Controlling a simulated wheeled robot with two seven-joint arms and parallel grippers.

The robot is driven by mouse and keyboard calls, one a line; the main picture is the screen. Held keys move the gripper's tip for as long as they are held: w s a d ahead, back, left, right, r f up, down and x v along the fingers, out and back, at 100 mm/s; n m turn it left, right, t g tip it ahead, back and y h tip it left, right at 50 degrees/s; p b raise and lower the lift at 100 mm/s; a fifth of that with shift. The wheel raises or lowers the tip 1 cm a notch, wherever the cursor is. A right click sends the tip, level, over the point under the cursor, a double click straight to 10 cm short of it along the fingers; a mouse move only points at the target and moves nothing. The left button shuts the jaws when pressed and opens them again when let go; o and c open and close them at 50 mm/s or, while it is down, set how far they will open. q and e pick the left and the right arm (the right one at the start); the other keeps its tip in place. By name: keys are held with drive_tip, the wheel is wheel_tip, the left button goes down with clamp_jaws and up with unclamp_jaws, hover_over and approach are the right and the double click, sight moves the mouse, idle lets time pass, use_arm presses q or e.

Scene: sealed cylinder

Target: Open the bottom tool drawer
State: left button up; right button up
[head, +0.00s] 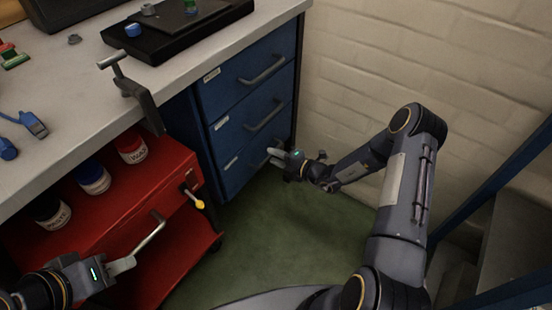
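The blue drawer unit under the bench has a top drawer (235,82), a middle drawer (240,122) and a bottom drawer (238,168), each with a label and a grey bar handle. All the fronts look flush. My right gripper (276,158) is at the bottom drawer front, with its pale fingertips over the handle area. The fingers hide that handle, so I cannot tell whether they grip it. My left gripper (122,266) is at the lower left, its fingertips close to the lower end of the red cart's grey handle (150,234). Its finger gap does not show clearly.
The red cart (118,205) stands left of the drawers, carrying several jars and a yellow-tipped tool (197,202). A clamp (138,92) hangs on the bench edge. A brick wall (345,75) is close on the right. Green floor (262,235) is clear in front.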

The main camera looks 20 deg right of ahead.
clamp_jaws()
idle(0.4)
drive_tip(key=f+p+v, duration=0.2)
drive_tip(key=f+v, duration=0.1)
drive_tip(key=v, duration=1.1)
drive_tip(key=s+f+p+v, duration=0.1)
drive_tip(key=f+p+v, duration=0.1)
drive_tip(key=v, duration=1.3)
drive_tip(key=shift+s+d+f+p, duration=0.15)
drive_tip(key=shift+d+f+p, duration=0.15)
drive_tip(key=shift+d+f, duration=0.25)
drive_tip(key=shift+a, duration=0.1)
